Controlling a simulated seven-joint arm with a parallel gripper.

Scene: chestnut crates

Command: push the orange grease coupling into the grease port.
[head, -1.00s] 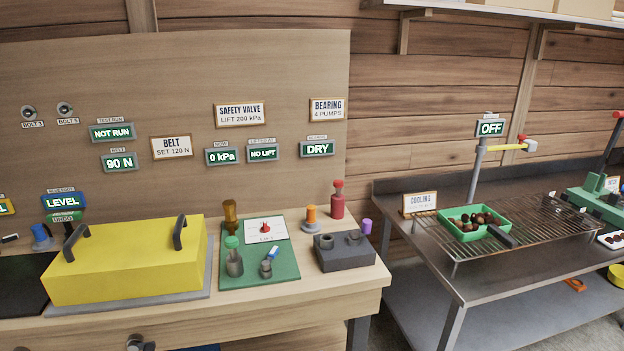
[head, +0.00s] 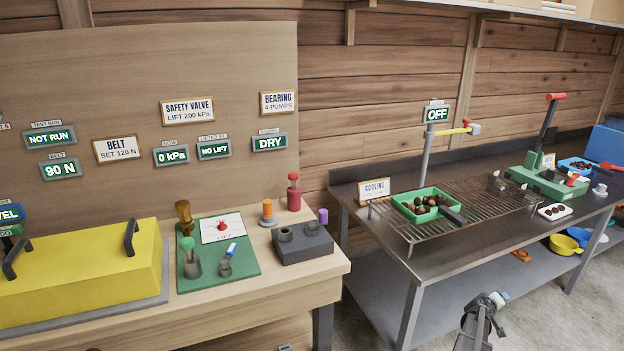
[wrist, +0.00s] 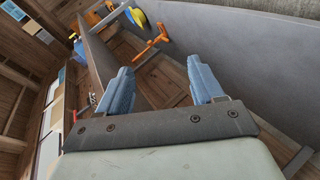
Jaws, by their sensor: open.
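The orange grease coupling (head: 268,208) stands upright on the wooden bench, on or in a grey base, at the bench's back right. A dark grey block (head: 303,250) with round sockets on top sits just in front of it. I cannot tell which opening is the grease port. My gripper (head: 497,300) shows small at the lower right of the head view, in front of the metal table and far from the coupling. In the wrist view, its two blue fingers (wrist: 160,82) are apart with nothing between them. The coupling is not recognisable there.
A red bottle-like pump (head: 294,195) and a purple cap (head: 323,215) stand beside the block. A green board (head: 245,280) and yellow cover (head: 80,270) lie left. The metal table (head: 400,262) with a rack stands right. The bearing sign (head: 269,143) reads DRY.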

